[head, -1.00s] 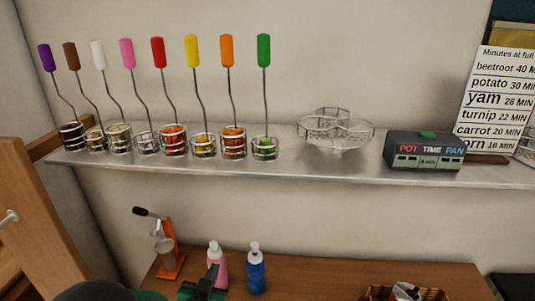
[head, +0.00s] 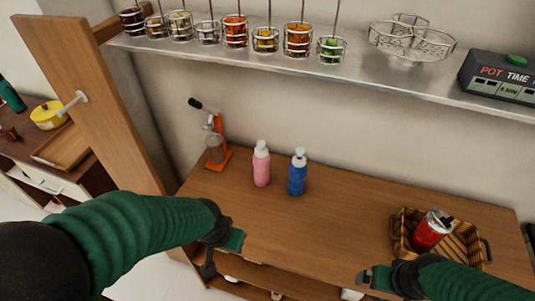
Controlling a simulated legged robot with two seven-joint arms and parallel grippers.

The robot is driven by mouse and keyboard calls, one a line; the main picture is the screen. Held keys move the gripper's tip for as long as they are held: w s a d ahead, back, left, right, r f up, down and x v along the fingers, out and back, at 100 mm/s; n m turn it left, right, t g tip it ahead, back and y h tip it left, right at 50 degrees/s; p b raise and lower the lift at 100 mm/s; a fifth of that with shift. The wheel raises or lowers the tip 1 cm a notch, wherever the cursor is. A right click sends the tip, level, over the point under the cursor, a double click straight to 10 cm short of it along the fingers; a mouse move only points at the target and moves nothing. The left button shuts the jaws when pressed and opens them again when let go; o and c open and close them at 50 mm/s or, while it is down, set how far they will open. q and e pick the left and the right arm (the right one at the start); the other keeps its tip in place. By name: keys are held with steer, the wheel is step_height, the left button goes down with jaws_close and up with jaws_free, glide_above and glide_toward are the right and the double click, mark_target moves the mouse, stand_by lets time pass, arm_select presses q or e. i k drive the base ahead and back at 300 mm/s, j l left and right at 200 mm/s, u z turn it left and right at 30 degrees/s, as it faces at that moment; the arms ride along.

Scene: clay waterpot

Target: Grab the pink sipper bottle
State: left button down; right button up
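The pink sipper bottle (head: 261,168) has a white cap and stands upright on the wooden table, left of a blue bottle (head: 297,176). My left gripper (head: 223,255) is in the lower middle of the head view, by the table's front edge. It is nearer to me than the pink bottle and apart from it. Its two fingers look spread, with nothing between them. My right gripper (head: 368,278) is at the lower right, near the front edge and left of the basket. Its finger gap is not clear.
An orange press (head: 218,150) stands left of the pink bottle. A wicker basket (head: 400,246) with a red can (head: 432,232) is at the right. A metal shelf (head: 380,88) with wire cups runs above. A wooden post (head: 95,100) is at the left. The table's middle is clear.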

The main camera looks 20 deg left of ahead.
mark_target(262, 159)
steer(key=j, duration=1.8)
steer(key=i+j, duration=0.2)
steer(key=j, duration=0.15)
steer(key=i+j, duration=0.2)
steer(key=j+u, duration=0.05)
steer(key=j, duration=0.05)
